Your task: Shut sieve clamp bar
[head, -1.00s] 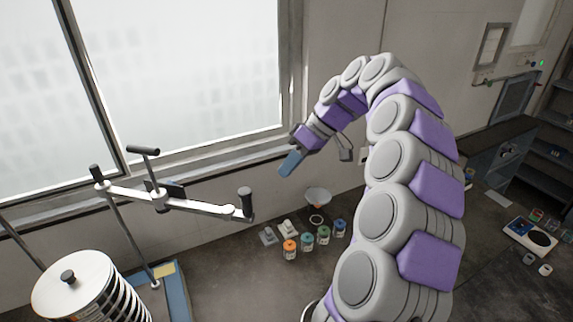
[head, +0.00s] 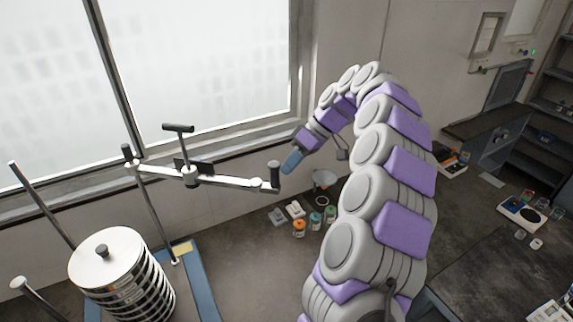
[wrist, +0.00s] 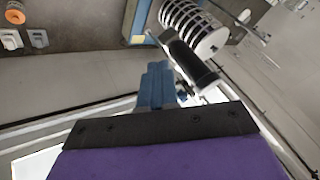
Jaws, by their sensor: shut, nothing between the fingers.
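The white clamp bar (head: 226,180) is swung out to the right from a post beside the sieve stack. It carries a black T-handle (head: 178,129) near its middle and an upright black grip (head: 274,174) at its free end. The sieve stack (head: 108,262) with its lidded top stands at lower left, not under the bar. My gripper (head: 292,161) is shut and empty, just right of the black end grip. In the wrist view, the blue fingers (wrist: 157,86) are close beside the black grip (wrist: 190,62); whether they touch is unclear.
The shaker's blue base (head: 200,290) holds upright rods, including one at left (head: 40,203). Several small jars (head: 299,228) and a white funnel (head: 325,179) stand on the bench behind. A window (head: 200,70) and its sill lie behind the bar.

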